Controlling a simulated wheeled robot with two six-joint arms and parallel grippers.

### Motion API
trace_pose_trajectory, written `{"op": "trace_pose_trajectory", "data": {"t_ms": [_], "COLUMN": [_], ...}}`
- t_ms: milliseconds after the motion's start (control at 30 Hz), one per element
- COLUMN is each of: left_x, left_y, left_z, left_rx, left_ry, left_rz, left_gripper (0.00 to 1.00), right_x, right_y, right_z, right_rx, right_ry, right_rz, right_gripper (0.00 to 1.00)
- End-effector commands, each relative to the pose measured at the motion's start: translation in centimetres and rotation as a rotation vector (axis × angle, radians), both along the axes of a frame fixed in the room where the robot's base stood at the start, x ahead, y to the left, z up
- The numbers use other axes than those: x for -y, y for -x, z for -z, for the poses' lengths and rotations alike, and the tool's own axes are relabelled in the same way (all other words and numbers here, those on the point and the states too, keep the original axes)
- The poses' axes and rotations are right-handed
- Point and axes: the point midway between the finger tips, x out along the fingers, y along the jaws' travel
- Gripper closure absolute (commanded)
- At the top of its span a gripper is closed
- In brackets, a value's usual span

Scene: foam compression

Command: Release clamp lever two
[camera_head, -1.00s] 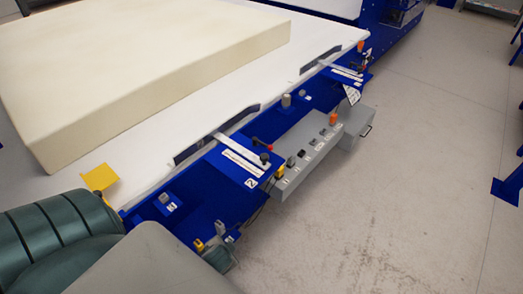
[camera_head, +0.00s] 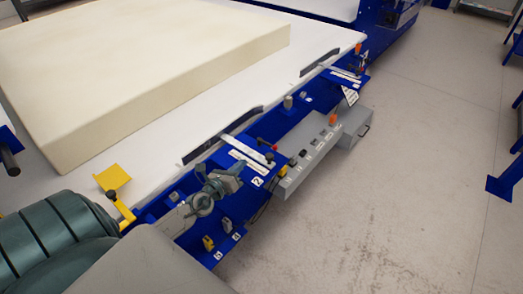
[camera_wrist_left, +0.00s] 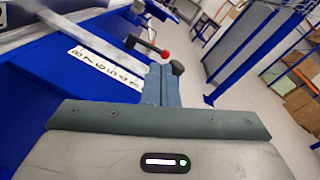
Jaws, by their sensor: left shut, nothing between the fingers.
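Clamp two is the blue station beside the white label "2" (camera_head: 258,182) on the press's front edge. Its black-knobbed lever (camera_head: 270,157) stands by a white scale strip, and a red-tipped black handle (camera_head: 264,141) is just behind it. My left gripper (camera_head: 236,171) is shut and empty, just left of the knob and apart from it in the head view. In the left wrist view its closed fingers (camera_wrist_left: 160,82) point toward the red-tipped handle (camera_wrist_left: 150,47). A black knob (camera_wrist_left: 177,67) shows right beside the fingertips; contact cannot be told. My right gripper is not in view.
A cream foam block (camera_head: 150,70) lies on the white bed behind. A grey control box (camera_head: 308,150) with buttons juts out right of the clamp. A yellow bracket (camera_head: 114,180) is at left.

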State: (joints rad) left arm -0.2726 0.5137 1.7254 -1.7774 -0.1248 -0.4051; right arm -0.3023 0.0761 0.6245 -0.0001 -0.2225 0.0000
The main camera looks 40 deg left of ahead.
Motion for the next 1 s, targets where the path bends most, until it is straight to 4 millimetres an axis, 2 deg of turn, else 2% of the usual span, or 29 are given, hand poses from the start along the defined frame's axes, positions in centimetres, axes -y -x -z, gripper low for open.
{"op": "trace_pose_trajectory", "data": {"t_ms": [100, 300, 767, 867, 1000], "left_x": [-0.3, -0.9, -1.0, -0.9, -0.7], "left_y": [-0.8, -1.3, -1.5, -2.2, -4.1], "left_z": [0.2, 0.8, 1.0, 1.2, 1.7], "left_rx": [-0.052, -0.111, -0.121, -0.121, -0.117], "left_ry": [-0.218, -0.421, -0.455, -0.454, -0.452], "left_rz": [0.086, 0.156, 0.167, 0.166, 0.165], "left_gripper": [1.0, 1.0, 1.0, 1.0, 1.0], "right_x": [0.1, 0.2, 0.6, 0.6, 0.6], "right_y": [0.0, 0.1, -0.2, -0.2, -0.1], "right_z": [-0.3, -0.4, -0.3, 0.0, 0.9], "right_rx": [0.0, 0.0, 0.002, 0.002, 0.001], "right_ry": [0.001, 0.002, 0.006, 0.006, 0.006], "right_rz": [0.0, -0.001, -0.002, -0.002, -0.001], "right_gripper": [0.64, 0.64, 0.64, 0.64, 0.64]}}
